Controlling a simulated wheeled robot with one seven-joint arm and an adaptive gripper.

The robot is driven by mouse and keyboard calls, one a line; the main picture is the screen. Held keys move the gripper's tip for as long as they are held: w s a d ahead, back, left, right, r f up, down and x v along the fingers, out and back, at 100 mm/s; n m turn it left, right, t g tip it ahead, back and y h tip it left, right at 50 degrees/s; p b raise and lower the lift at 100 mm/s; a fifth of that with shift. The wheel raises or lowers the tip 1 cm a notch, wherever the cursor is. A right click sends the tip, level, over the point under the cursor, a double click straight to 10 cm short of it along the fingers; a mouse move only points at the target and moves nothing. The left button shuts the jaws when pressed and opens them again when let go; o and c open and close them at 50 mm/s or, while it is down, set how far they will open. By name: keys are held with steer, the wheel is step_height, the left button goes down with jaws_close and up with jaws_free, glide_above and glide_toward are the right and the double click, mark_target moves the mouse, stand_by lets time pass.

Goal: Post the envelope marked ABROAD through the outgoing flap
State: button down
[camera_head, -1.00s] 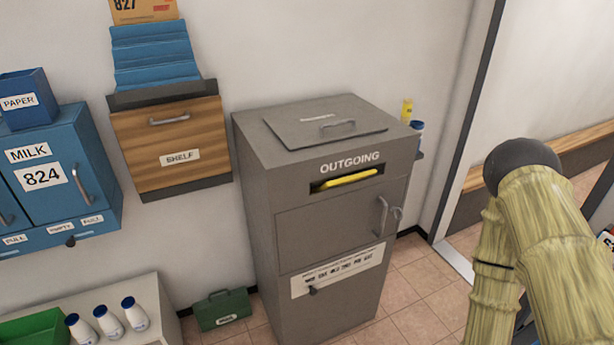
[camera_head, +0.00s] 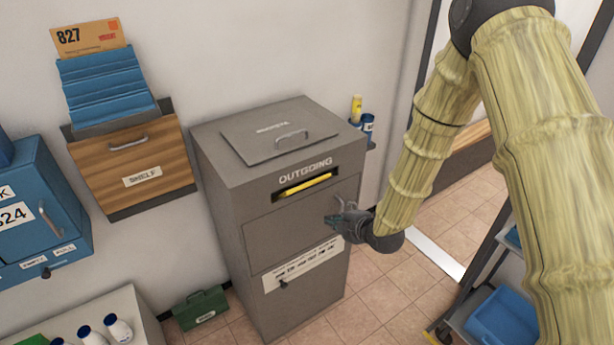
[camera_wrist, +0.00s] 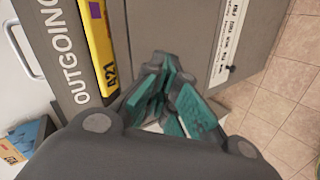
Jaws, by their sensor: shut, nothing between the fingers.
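The grey outgoing box (camera_head: 255,185) stands against the wall, with OUTGOING lettered above its slot. A yellow piece (camera_head: 304,187) lies along the slot; the wrist view shows it close up (camera_wrist: 98,45) with a dark, number-like label. I cannot tell whether it is the flap or an envelope. No ABROAD marking is readable.
An orange envelope (camera_head: 88,38) marked 827 stands behind blue folders (camera_head: 108,85) above the wooden shelf unit (camera_head: 135,165). A green case (camera_head: 201,308) lies on the floor left of the box. A trolley with a blue bin (camera_head: 505,318) is at right.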

mark_target(310, 185)
steer(key=w+a+r+n+t+y+p, duration=0.1)
steer(key=w+a+r+n, duration=0.25)
steer(key=r, duration=0.45)
steer(key=shift+w+d+b+x, duration=0.15)
steer(key=shift+b+x, duration=0.3)
steer(key=shift+x, duration=1.35)
steer(key=shift+w+d+b+x, duration=0.15)
steer(key=shift+b+x, duration=0.3)
steer(key=shift+x, duration=1.35)
steer(key=shift+f, duration=0.1)
steer(key=shift+b+x, duration=0.65)
steer(key=shift+x, duration=0.2)
steer(key=shift+f, duration=0.1)
